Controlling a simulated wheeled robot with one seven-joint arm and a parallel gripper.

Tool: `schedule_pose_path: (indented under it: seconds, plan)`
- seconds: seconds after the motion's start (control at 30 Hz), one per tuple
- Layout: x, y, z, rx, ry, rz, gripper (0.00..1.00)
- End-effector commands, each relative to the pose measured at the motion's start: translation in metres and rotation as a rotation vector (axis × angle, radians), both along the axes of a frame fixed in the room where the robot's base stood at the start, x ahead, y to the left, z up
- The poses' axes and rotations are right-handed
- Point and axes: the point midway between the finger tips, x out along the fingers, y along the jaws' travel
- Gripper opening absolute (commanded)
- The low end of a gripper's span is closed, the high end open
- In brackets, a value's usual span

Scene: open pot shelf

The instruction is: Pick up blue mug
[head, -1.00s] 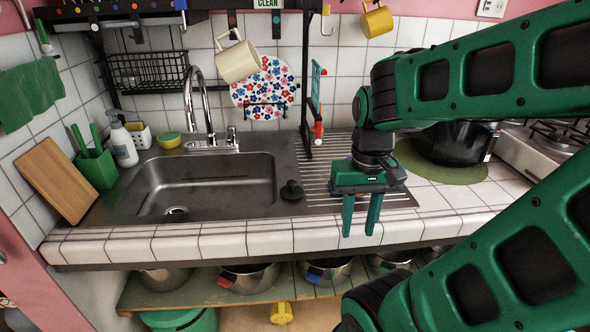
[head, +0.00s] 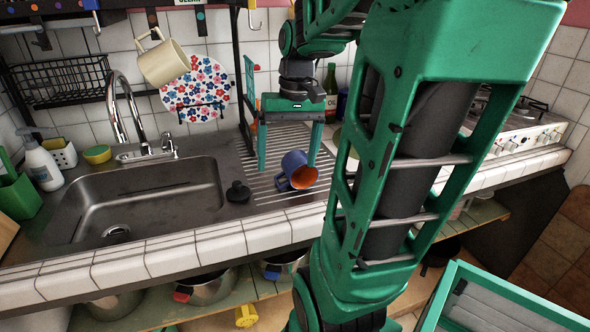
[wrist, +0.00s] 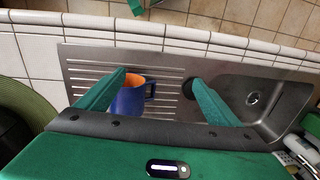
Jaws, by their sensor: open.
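The blue mug (head: 296,169) lies tilted on the ribbed steel drainboard, right of the sink, with its orange inside facing the front right in the head view. In the wrist view the blue mug (wrist: 130,97) shows between my fingers, close to the left one, its handle to the right. My gripper (head: 288,170) is open and points down over the drainboard, its fingers on either side of the mug in the head view. In the wrist view my gripper (wrist: 158,82) has its two fingers wide apart. I cannot tell whether a finger touches the mug.
The steel sink (head: 140,205) with its faucet (head: 128,110) lies to the left. A black stopper (head: 238,192) sits on the sink's right edge. A cream mug (head: 163,62) hangs above the counter. An upright rack post stands behind the drainboard. The stove (head: 525,130) is at the far right.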

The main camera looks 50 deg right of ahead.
Motion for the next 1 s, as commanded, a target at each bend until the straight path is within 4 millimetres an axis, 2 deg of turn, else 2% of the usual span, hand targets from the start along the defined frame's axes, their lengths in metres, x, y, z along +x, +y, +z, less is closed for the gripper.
schedule_pose_path:
  seconds: [0.03, 0.2, 0.3, 0.4, 0.53, 0.8, 1.0]
  plan:
    - [0.009, -0.021, 0.007, 0.009, -0.003, -0.011, 0.87]
    - [0.029, -0.073, 0.025, 0.029, -0.021, 0.001, 0.87]
    - [0.033, -0.094, 0.030, 0.037, -0.026, 0.009, 0.87]
    - [0.034, -0.106, 0.033, 0.040, -0.029, 0.013, 0.87]
    - [0.035, -0.109, 0.024, 0.044, -0.030, 0.016, 0.87]
    - [0.037, -0.104, -0.013, 0.044, -0.030, 0.016, 0.87]
    - [0.037, -0.103, -0.025, 0.041, -0.030, 0.014, 0.87]
